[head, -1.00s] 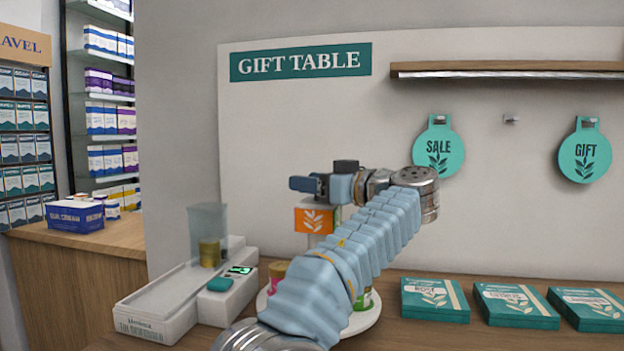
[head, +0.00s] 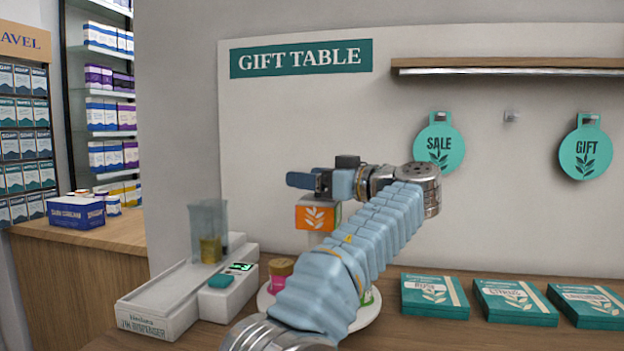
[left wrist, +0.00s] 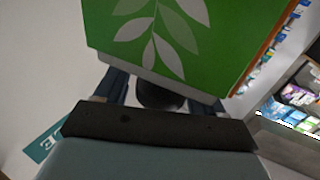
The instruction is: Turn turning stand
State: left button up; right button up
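The turning stand has a white round plate (head: 366,319) on the counter. Above it is a block with an orange face (head: 317,217) and a white leaf mark. In the left wrist view its green face (left wrist: 190,30) with a leaf fills the top. A jar with a brown lid and pink label (head: 279,277) stands on the plate's left. My left gripper (head: 310,181) is just above the block. In the left wrist view its fingers lie on either side of a dark round part (left wrist: 160,97); I cannot tell whether they touch it. My arm hides much of the stand. My right gripper is out of view.
A white dispenser (head: 157,302) with a clear hopper (head: 208,218) stands close on the left. Teal boxes (head: 435,297) lie in a row on the right. Teal tags (head: 439,143) hang on the wall behind, under a wooden shelf (head: 510,66).

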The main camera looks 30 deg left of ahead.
pick_arm(q)
jog(key=shift+f, duration=0.1)
jog(key=d, duration=1.4)
jog(key=shift+s, duration=0.3)
jog(key=shift+a, duration=0.1)
